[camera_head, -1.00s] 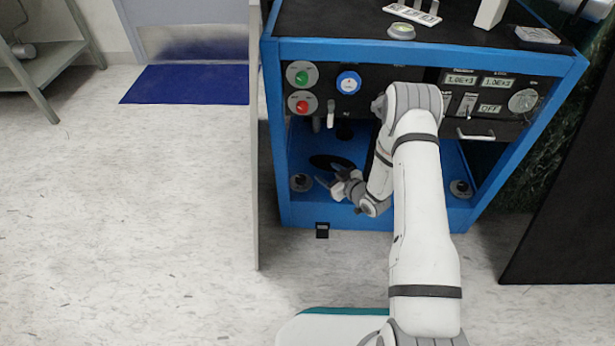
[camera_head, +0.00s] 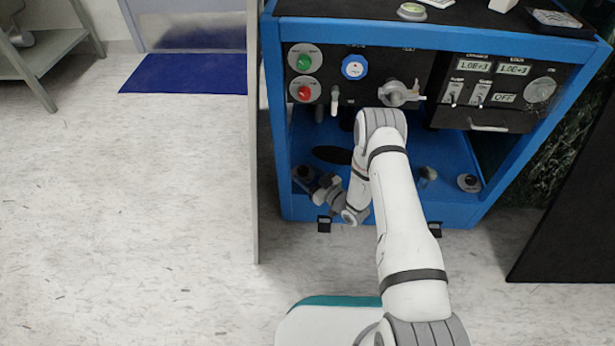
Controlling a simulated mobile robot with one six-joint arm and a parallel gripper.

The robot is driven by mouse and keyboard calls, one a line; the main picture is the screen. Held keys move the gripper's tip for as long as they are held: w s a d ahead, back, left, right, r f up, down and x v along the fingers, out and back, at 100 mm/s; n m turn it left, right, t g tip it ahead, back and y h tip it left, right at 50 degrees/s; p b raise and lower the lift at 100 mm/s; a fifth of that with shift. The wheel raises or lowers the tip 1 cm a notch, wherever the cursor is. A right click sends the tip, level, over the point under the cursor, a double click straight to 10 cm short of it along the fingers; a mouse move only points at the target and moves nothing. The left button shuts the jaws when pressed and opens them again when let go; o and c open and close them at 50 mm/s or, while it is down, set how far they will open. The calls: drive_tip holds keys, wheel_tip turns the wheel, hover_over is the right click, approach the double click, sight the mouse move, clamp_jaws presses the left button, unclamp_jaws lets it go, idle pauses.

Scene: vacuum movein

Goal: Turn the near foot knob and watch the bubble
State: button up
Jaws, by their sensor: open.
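The blue-framed cabinet (camera_head: 350,205) stands ahead with a foot knob (camera_head: 303,173) at its lower left front corner, a dark knob on a round grey plate. A similar foot knob (camera_head: 469,182) sits at the lower right. My gripper (camera_head: 311,181) is open at the left foot knob, coming from the right and front. Its fingers partly cover the knob, and I cannot tell whether they touch it. The round, pale green bubble level (camera_head: 411,10) lies on the cabinet's black top. Its bubble is too small to make out.
The black front panel carries a green button (camera_head: 304,62), a red button (camera_head: 304,93), a blue-rimmed gauge (camera_head: 354,67) and a grey valve handle (camera_head: 400,93) above my arm. A thin upright panel (camera_head: 253,150) stands close left of the cabinet.

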drive_tip(key=shift+w+a, duration=0.25)
drive_tip(key=shift+a, duration=0.05)
drive_tip(key=shift+c, duration=0.5)
drive_tip(key=c, duration=0.9)
drive_tip(key=shift+s, duration=0.1)
drive_tip(key=m+t+h, duration=0.1)
drive_tip(key=m+t+h+p, duration=0.1)
drive_tip(key=h, duration=0.1)
drive_tip(key=m+t+h, duration=0.2)
drive_tip(key=shift+s+a, duration=0.25)
drive_tip(key=shift+a, duration=0.15)
drive_tip(key=shift+a+m+t+h, duration=0.15)
drive_tip(key=shift+m+t+h, duration=0.3)
drive_tip(key=shift+m+h, duration=1)
drive_tip(key=shift+a+m+t+h, duration=0.15)
drive_tip(key=shift+m+t+h, duration=0.5)
drive_tip(key=shift+h, duration=1.4)
drive_tip(key=shift+m+h, duration=0.3)
drive_tip(key=shift+m, duration=0.1)
